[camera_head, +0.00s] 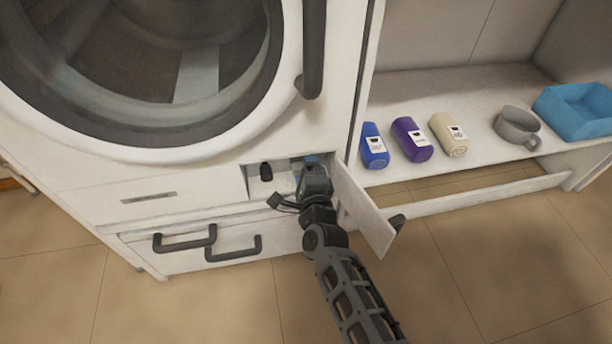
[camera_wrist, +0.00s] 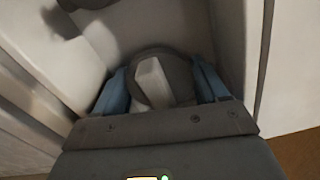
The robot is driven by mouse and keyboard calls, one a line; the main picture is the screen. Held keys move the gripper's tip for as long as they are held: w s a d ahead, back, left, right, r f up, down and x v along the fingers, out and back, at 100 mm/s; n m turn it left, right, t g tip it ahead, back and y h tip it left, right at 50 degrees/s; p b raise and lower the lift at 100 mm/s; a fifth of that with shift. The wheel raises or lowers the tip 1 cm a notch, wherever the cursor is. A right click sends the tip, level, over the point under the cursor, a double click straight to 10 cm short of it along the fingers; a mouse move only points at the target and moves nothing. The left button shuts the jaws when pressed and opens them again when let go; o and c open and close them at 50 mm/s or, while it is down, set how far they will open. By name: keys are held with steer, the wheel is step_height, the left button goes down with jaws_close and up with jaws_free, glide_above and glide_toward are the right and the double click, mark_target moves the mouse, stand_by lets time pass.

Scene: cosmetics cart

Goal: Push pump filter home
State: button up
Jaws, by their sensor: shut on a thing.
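The pump filter (camera_wrist: 178,63) shows in the wrist view as a round dark grey cap with a pale grip bar (camera_wrist: 152,82) across it. My gripper (camera_wrist: 158,88) has its blue fingers on either side of the cap and is shut on it. In the head view my gripper (camera_head: 311,163) reaches into the small open compartment (camera_head: 283,186) at the lower right of the white washing machine (camera_head: 215,150). There the filter is hidden behind my gripper. How deep the filter sits cannot be told.
The compartment's white flap (camera_head: 364,208) stands open just right of my arm. A dark knob (camera_head: 266,171) is inside at the left. Drawer handles (camera_head: 233,251) stick out below.

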steer(key=shift+a, duration=0.2)
steer(key=o, duration=1.3)
steer(key=shift+d, duration=0.1)
